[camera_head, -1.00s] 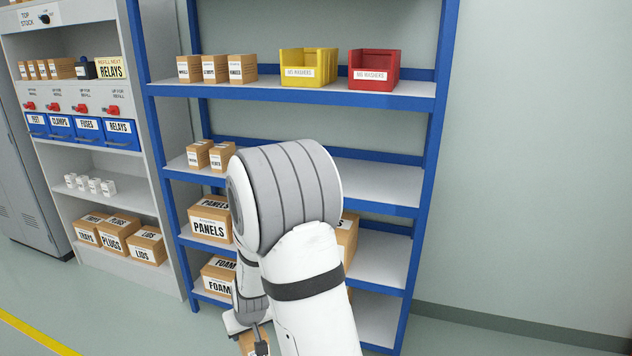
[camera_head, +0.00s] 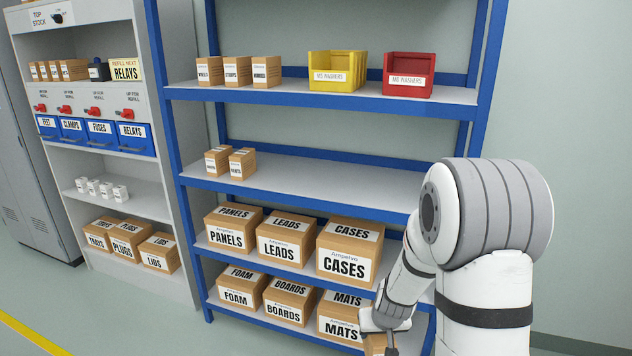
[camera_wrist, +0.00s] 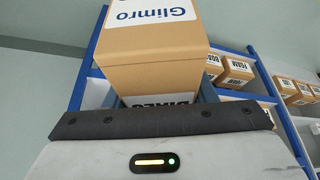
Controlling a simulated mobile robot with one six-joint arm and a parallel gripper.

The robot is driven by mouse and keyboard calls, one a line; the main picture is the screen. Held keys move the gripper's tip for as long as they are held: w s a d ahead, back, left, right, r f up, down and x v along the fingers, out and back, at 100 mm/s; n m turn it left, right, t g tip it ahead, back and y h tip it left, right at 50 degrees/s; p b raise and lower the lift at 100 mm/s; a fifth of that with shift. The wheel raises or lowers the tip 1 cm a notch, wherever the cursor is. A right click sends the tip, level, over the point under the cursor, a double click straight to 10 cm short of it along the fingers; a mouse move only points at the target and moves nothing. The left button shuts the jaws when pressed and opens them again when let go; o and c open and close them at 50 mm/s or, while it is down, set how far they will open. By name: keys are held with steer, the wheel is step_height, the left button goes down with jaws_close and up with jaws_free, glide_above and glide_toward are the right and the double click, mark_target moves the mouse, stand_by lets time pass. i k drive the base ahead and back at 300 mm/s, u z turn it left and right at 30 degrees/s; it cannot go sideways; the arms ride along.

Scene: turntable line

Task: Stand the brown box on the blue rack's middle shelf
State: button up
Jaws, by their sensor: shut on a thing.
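The brown box (camera_wrist: 150,70) fills the upper middle of the wrist view, with a white "Glimro" label on one face. My gripper (camera_head: 388,338) is shut on it, low in front of the rack's lower right. In the head view only a small part of the box (camera_head: 376,344) shows at the bottom edge. The blue rack (camera_head: 320,94) has grey shelves. The shelf between the washer bins and the PANELS row (camera_head: 330,181) holds two small brown boxes (camera_head: 230,162) at its left. Its middle is bare, and my arm hides its right end.
The shelf below holds PANELS, LEADS and CASES boxes (camera_head: 350,250); the lowest visible one holds FOAM, BOARDS and MATS (camera_head: 290,300). Above are small boxes, a yellow bin (camera_head: 336,74) and a red bin (camera_head: 408,76). A grey shelving unit (camera_head: 160,215) stands left.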

mark_target(319, 184)
steer(key=z, duration=0.1)
steer(key=i, duration=1)
steer(key=u, duration=0.1)
